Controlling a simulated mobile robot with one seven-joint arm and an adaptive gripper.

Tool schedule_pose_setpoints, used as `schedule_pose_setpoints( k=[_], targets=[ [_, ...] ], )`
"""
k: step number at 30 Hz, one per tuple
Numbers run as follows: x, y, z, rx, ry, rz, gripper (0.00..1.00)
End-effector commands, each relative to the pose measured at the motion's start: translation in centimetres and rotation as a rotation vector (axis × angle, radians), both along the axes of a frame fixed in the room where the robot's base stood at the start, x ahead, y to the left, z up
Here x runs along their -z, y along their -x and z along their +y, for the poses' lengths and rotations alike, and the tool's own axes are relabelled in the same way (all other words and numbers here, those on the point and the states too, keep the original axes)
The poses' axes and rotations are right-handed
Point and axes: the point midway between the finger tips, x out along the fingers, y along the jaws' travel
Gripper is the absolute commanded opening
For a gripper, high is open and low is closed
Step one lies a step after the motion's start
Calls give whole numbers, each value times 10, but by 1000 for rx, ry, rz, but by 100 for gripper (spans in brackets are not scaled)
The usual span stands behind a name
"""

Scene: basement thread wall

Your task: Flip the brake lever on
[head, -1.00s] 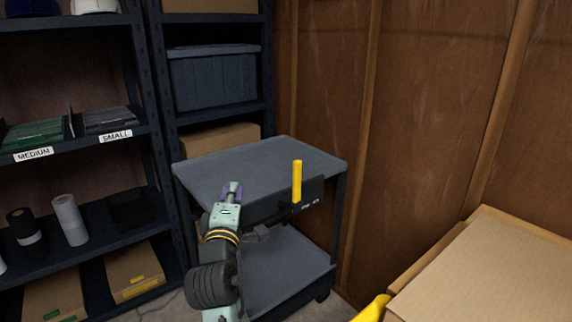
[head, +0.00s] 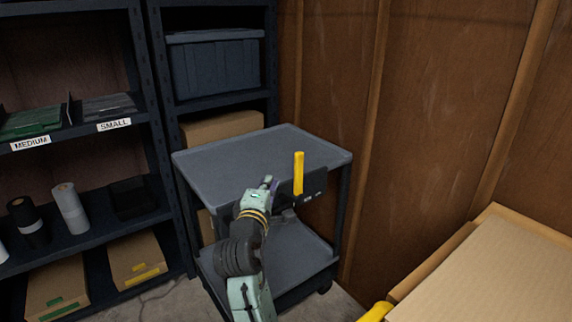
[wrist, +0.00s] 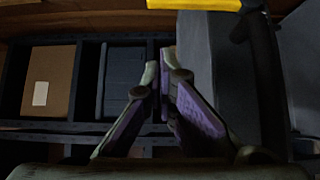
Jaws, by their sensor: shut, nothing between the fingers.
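The yellow brake lever (head: 298,174) stands upright at the front edge of the grey cart (head: 240,150), on a dark bracket with small white labels. In the wrist view the lever (wrist: 195,4) shows as a yellow bar across the top edge. My gripper (head: 270,183) is just left of the lever in the head view, near the cart's front edge. In the wrist view its purple-padded fingers (wrist: 160,85) are together with nothing held between them. I cannot tell whether a finger touches the lever.
Dark shelves (head: 80,130) with bins, rolls and boxes stand at the left. A cardboard box (head: 490,270) lies at the lower right. A wooden wall (head: 440,120) is behind the cart. The cart's lower shelf (head: 290,255) looks mostly clear.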

Motion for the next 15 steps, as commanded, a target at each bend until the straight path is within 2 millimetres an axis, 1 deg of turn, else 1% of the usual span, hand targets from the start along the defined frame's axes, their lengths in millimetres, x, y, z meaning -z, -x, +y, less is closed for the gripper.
schedule_pose_setpoints(
  k=[1,9,11,12,15],
  targets=[
    [-2,-11,-2,2,1,-1,0],
    [-3,-69,-11,1,0,0,0],
    [-2,-80,-13,0,1,0,0],
    [-2,-83,-22,4,-1,1,0],
    [-2,-90,-33,2,-3,0,0]
  ],
)
